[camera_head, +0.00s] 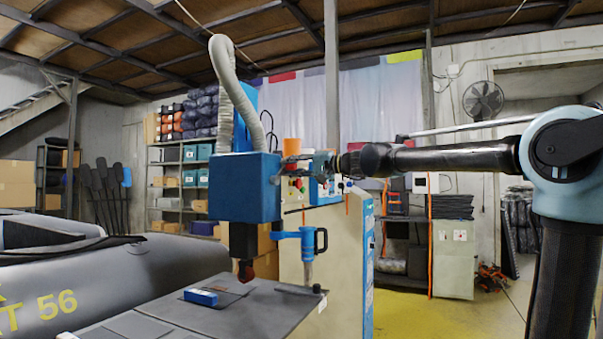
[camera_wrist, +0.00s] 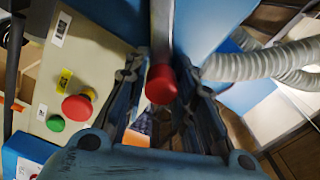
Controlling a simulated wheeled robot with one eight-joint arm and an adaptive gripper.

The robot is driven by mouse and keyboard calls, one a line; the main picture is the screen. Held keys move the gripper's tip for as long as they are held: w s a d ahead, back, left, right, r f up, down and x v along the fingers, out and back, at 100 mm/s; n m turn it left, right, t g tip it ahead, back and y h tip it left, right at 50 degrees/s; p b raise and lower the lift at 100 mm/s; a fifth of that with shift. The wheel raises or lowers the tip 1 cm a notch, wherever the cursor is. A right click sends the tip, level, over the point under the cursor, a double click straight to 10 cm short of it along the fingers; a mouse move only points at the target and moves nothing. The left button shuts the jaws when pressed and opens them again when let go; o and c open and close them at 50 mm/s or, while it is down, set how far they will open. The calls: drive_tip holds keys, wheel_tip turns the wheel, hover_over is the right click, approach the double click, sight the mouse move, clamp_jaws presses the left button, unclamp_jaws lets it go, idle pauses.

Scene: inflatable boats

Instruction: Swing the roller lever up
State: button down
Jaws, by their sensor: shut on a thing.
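The blue machine head (camera_head: 244,188) stands over a grey worktable, with a dark red roller (camera_head: 245,271) below it, close to the table surface. In the wrist view, a red knob (camera_wrist: 161,84) on a grey rod, apparently the roller lever, lies between the fingers of my gripper (camera_wrist: 163,92). The fingers are shut on it from both sides. In the head view, my gripper (camera_head: 303,165) reaches in from the right beside the machine head. It hides the knob there, and the lever's tilt cannot be told.
A control panel with a red button (camera_wrist: 77,107) and a green button (camera_wrist: 56,123) is close beside my gripper. A grey hose (camera_head: 229,90) arches above the machine. A blue clamp-like part (camera_head: 307,243) stands at the table's right. A grey boat (camera_head: 90,290) lies left.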

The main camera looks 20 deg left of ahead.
idle(0.4)
drive_tip(key=c, duration=1.3)
unclamp_jaws()
drive_tip(key=shift+d, duration=0.1)
drive_tip(key=shift+c, duration=0.2)
drive_tip(key=s+d, duration=0.1)
drive_tip(key=d, duration=1.1)
drive_tip(key=shift+s, duration=0.2)
